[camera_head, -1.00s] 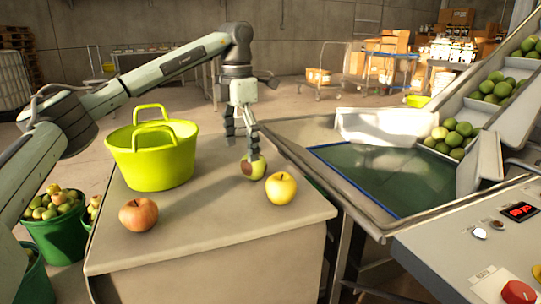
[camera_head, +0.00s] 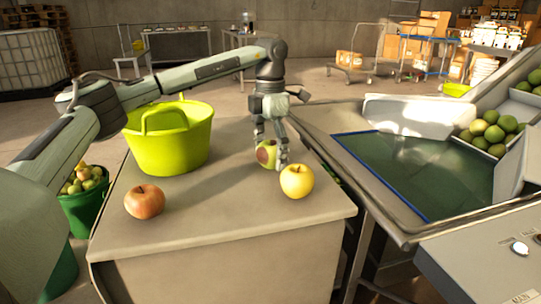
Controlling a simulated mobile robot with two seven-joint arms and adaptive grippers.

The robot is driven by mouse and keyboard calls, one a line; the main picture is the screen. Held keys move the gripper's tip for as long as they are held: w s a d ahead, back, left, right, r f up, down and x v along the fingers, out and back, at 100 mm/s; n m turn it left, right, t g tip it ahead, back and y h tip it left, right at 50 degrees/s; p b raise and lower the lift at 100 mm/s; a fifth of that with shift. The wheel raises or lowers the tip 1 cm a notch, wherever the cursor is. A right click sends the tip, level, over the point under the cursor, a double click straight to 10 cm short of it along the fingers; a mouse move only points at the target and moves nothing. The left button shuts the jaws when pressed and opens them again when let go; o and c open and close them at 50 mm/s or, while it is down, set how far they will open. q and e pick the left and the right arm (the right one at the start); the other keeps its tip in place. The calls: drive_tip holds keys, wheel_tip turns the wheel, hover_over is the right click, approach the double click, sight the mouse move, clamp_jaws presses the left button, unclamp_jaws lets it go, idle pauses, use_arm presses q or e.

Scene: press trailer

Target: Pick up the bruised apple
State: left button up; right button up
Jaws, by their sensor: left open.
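The bruised apple (camera_head: 264,157) is green with a brown patch on its left side. It sits on the grey table (camera_head: 215,215) near the right edge. My left gripper (camera_head: 271,151) points down over it from above and is open. One finger is behind or at the apple's upper left and the other comes down along its right side. I cannot tell whether the fingers touch it. My right gripper is out of view.
A yellow apple (camera_head: 297,181) stands close to the right finger, in front. A red apple (camera_head: 144,201) is at the table's left front. A lime-green tub (camera_head: 170,147) stands behind. A blue-edged chute (camera_head: 420,175) is at the right. The table's front middle is clear.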

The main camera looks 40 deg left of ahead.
sight(270, 143)
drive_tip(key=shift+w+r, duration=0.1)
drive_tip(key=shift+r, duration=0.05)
use_arm(q)
drive_tip(key=shift+c, duration=0.9)
drive_tip(key=c, duration=1.2)
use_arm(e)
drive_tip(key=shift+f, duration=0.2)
use_arm(q)
drive_tip(key=shift+r, duration=0.15)
wheel_tip(270, 143, up, 9)
drive_tip(key=shift+r, duration=0.35)
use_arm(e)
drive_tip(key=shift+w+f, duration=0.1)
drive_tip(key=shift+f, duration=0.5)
use_arm(q)
drive_tip(key=shift+a+r, duration=0.1)
